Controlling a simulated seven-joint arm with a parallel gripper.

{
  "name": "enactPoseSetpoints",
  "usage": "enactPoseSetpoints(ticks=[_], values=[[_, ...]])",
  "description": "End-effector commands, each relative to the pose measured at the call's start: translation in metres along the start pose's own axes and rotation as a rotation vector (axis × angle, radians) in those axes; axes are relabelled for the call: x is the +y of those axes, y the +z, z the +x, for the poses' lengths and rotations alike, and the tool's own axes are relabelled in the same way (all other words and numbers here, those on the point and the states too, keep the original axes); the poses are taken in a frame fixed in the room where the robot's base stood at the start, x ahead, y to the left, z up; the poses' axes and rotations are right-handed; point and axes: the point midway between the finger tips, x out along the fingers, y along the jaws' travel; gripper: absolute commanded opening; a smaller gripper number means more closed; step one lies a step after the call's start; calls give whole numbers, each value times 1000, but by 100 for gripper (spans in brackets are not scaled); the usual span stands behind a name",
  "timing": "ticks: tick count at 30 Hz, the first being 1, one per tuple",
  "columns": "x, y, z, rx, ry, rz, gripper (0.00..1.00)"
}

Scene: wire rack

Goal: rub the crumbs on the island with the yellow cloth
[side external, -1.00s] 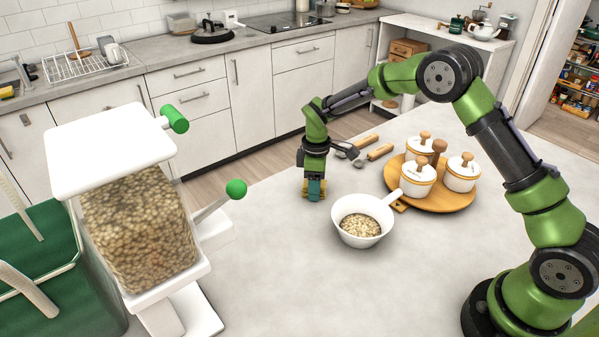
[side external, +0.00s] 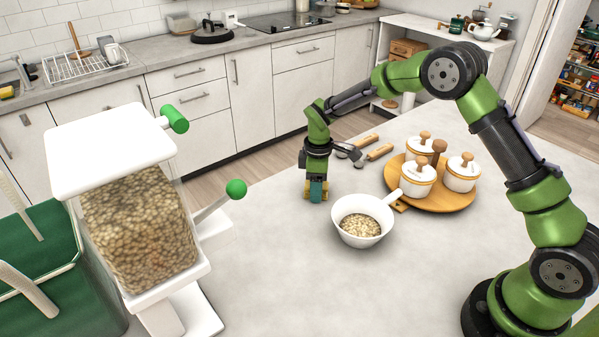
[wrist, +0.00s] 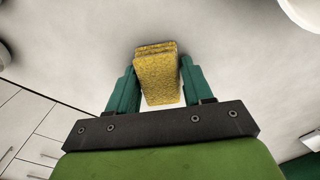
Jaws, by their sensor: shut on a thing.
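My gripper (side external: 316,196) points down at the far part of the pale grey island (side external: 280,280), behind and left of the white bowl. In the wrist view my gripper (wrist: 155,85) is shut on a yellow cloth (wrist: 158,77), a thick folded block between the two green fingers. In the side view only slivers of the yellow cloth (side external: 307,192) show beside the fingers, at or just above the island top; I cannot tell if it touches. I cannot make out crumbs on the island in either view.
A white handled bowl of grain (side external: 362,219) stands right of my gripper. A round wooden tray (side external: 440,200) with lidded white jars is further right. Wooden-handled utensils (side external: 380,152) lie behind. A grain dispenser (side external: 140,225) stands at the left. The front middle of the island is clear.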

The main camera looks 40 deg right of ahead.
Motion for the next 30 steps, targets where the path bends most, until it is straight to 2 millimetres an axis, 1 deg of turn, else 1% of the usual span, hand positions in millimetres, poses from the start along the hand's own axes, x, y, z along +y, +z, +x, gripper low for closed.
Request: enactPoseSetpoints(ticks=[1, 10, 12, 14, 17, 27, 30], values=[[-5, 5, 1, -3, -4, 1, 22], [-26, 26, 0, -2, -4, 1, 22], [-25, 24, -8, 1, -1, 1, 22], [-24, 24, -25, 3, 2, 1, 22], [-25, 24, -32, 1, 0, 0, 22], [-24, 24, -66, 1, 1, 0, 22], [-24, 24, -74, 1, 0, 1, 22]])
